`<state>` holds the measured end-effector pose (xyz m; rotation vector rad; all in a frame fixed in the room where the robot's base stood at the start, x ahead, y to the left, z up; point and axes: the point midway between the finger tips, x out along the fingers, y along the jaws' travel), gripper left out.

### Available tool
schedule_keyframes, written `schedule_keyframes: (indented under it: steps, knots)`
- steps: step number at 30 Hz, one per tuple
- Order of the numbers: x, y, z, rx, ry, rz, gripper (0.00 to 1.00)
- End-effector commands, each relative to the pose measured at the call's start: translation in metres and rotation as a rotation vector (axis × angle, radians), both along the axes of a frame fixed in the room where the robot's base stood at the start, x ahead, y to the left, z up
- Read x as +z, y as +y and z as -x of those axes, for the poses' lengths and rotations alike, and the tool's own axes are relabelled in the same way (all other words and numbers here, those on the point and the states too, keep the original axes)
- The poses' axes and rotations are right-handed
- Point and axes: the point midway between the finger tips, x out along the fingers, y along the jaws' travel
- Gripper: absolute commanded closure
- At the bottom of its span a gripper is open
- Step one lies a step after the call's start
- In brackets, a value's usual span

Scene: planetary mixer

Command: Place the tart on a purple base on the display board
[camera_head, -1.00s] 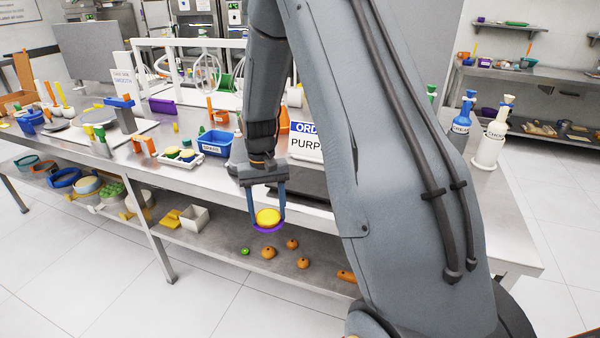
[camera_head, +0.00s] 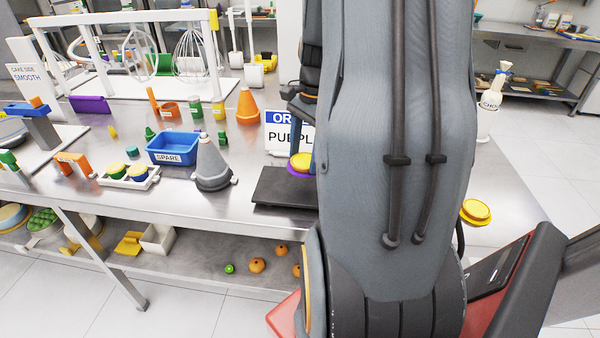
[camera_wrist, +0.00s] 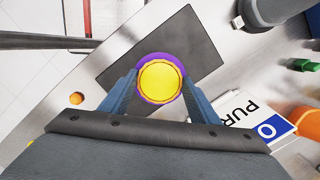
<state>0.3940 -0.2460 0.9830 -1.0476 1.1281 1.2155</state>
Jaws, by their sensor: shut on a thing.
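The tart is a yellow disc on a purple base (camera_wrist: 160,82), held between the two blue fingers of my gripper (camera_wrist: 160,92) in the wrist view. My gripper is shut on it. In the head view the yellow tart (camera_head: 301,161) shows partly beside my arm, which hides much of my gripper (camera_head: 302,150). The dark flat display board (camera_head: 285,187) lies on the steel table, partly hidden by my arm. In the wrist view the tart is over the board (camera_wrist: 188,38); the gap between them cannot be told.
An order sign reading PURPL (camera_head: 290,132) stands behind the board. A grey cone (camera_head: 212,165) and a blue SPARE bin (camera_head: 172,147) stand to its left. Another yellow disc (camera_head: 476,211) sits on the table to the right. Oranges lie on the lower shelf.

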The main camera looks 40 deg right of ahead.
Motion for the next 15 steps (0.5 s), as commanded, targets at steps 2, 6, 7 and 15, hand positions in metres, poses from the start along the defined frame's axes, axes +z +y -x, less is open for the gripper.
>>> schedule_keyframes:
  steps: [2, 6, 7, 15]
  knots:
    - [-0.012, 0.001, 0.001, 0.000, 0.003, -0.001, 0.66]
    - [-0.023, 0.000, 0.000, 0.001, 0.001, 0.000, 0.66]
    - [-0.025, 0.001, 0.000, 0.001, 0.001, 0.000, 0.66]
    - [-0.059, 0.001, 0.000, 0.002, 0.002, -0.001, 0.66]
